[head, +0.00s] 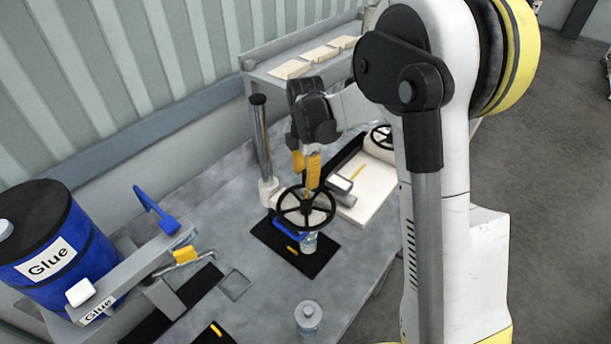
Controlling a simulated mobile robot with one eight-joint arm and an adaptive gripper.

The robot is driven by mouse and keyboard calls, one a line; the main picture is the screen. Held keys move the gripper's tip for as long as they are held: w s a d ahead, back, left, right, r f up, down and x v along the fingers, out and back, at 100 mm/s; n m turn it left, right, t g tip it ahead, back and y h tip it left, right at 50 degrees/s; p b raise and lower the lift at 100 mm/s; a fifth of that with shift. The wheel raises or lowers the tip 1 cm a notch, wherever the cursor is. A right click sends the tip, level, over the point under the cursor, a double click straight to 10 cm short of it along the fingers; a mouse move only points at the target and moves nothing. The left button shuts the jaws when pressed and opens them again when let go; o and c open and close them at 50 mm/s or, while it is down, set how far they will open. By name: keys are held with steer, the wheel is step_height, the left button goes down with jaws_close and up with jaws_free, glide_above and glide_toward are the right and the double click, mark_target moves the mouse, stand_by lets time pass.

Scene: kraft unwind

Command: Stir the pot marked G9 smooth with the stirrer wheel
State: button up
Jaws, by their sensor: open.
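A black spoked stirrer wheel (291,213) sits level above a small clear pot (309,243) on a black mat (322,262). The wheel hides most of this pot, and I cannot read any G9 mark on it. My gripper (308,188) points down with its orange fingers over the far part of the wheel. It is open; whether a finger touches the rim or spokes I cannot tell. A second lidded pot (308,319) stands at the front of the bench, its mark too small to read.
A metal post (262,140) stands just behind the wheel. A blue Glue drum (50,245) with a tap (186,256) and blue lever (155,209) is at left. A pale board (372,190) and another black wheel (381,138) lie right. A shelf (270,71) stands behind.

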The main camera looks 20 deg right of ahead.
jaws_close()
